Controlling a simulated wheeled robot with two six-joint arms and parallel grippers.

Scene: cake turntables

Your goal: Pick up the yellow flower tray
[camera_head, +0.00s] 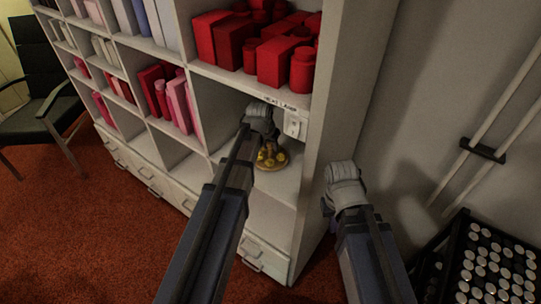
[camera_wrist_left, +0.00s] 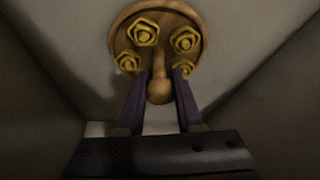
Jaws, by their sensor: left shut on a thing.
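The yellow flower tray (camera_head: 271,157) is in a lower shelf compartment of the white shelf in the head view, partly hidden behind my left arm. In the left wrist view the flower tray (camera_wrist_left: 164,20) is a round brown wooden disc with several yellow flower shapes and a knobbed stem in the middle. My left gripper (camera_head: 262,140) reaches into the compartment, and in the wrist view its fingers (camera_wrist_left: 160,84) are shut on the stem, one at each side. My right gripper (camera_head: 328,204) is outside the shelf, to the right of its side panel; its fingers are not clear.
The compartment's walls and a label strip (camera_head: 288,104) lie close to my left gripper. Red containers (camera_head: 276,60) fill the shelf above. Pink and red items (camera_head: 170,98) stand in the compartment to the left. A black rack (camera_head: 490,262) stands at the lower right.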

